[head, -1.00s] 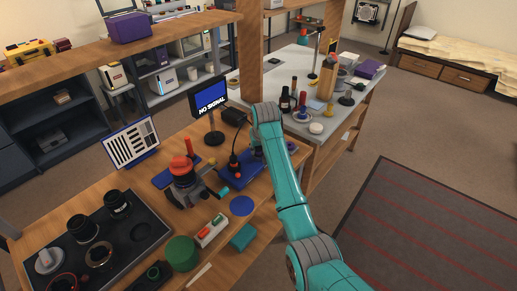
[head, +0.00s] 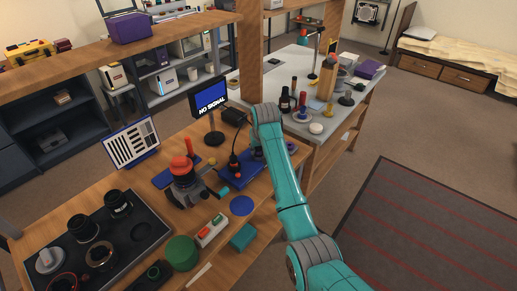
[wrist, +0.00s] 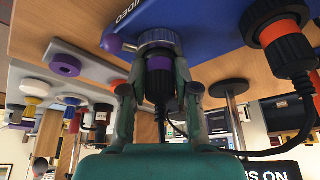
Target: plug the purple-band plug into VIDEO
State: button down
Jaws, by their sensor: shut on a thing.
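The purple-band plug (wrist: 160,64) is black with a purple ring and a cable. In the wrist view my gripper (wrist: 153,88) is shut on it, one finger on each side. The plug's front end meets a grey ringed socket on the blue panel (wrist: 200,22), beside the lettering VIDEO. The plug looks in line with the socket; I cannot tell how deep it sits. In the head view the blue panel (head: 229,174) lies on the wooden bench, and my arm hides much of the gripper. The small monitor (head: 210,98) reads NO SIGNAL.
An orange-band plug (wrist: 284,32) sits in another socket of the panel, with its cable hanging near my gripper. A red-topped device (head: 184,180) stands left of the panel.

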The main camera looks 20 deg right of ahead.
jog(key=shift+s+f, duration=0.25)
jog(key=shift+f, duration=0.4)
jog(key=c, duration=0.8)
grip_release()
jog(key=shift+w+f, duration=0.1)
jog(key=shift+r, duration=0.3)
jog(key=v, duration=1.1)
jog(key=shift+r, duration=0.4)
